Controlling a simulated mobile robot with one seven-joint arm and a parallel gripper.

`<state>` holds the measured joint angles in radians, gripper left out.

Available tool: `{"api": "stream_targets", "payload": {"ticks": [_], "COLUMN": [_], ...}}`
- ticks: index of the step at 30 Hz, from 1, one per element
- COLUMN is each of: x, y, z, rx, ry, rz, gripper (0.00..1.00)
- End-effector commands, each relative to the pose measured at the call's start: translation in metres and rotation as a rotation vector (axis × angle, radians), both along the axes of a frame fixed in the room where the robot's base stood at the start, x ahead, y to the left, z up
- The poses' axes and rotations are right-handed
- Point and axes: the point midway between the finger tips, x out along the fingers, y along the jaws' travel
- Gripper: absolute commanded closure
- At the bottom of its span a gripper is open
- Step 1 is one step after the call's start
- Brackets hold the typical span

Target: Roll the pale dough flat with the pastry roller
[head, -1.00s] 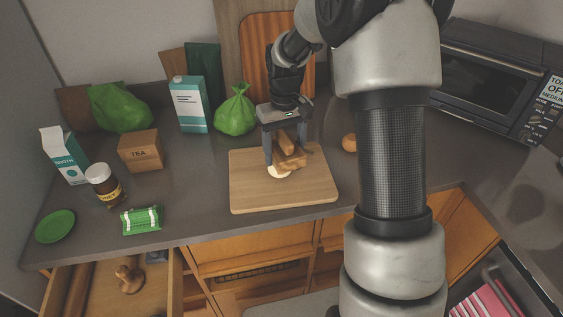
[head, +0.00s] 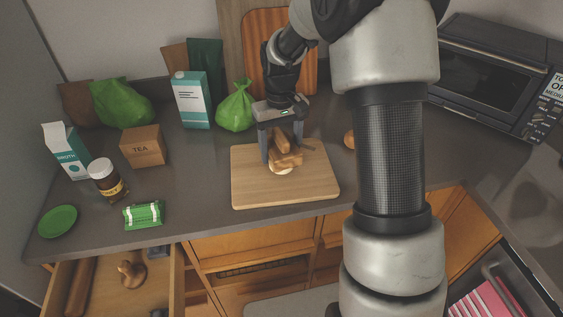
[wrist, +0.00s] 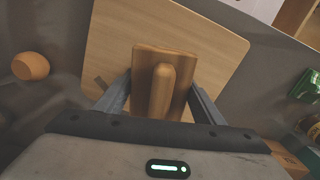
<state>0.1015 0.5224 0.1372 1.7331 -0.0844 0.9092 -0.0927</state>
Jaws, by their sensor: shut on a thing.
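My gripper (head: 282,150) is shut on the wooden pastry roller (head: 288,159), over the middle of the cutting board (head: 305,188). In the wrist view the roller (wrist: 162,85) shows a rounded handle above a wider flat-looking head, between my gripper's fingers (wrist: 158,90). The pale dough (head: 280,171) lies on the board under the roller. Only its front edge shows in the head view; the roller hides the rest. The roller looks to be on or just above the dough; I cannot tell which. The dough is hidden in the wrist view.
A round brown item (head: 349,140) sits right of the board. An open drawer (head: 105,285) holds wooden items. The board's front is clear.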

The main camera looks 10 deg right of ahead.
Motion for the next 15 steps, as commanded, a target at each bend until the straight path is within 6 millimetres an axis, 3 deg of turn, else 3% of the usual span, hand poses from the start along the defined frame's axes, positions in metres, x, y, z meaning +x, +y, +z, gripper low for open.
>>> {"api": "stream_targets", "payload": {"ticks": [15], "x": [0.004], "y": [-0.024], "z": [-0.004], "rx": [0.000], "ry": [-0.001], "rz": [0.001], "gripper": [0.73]}}
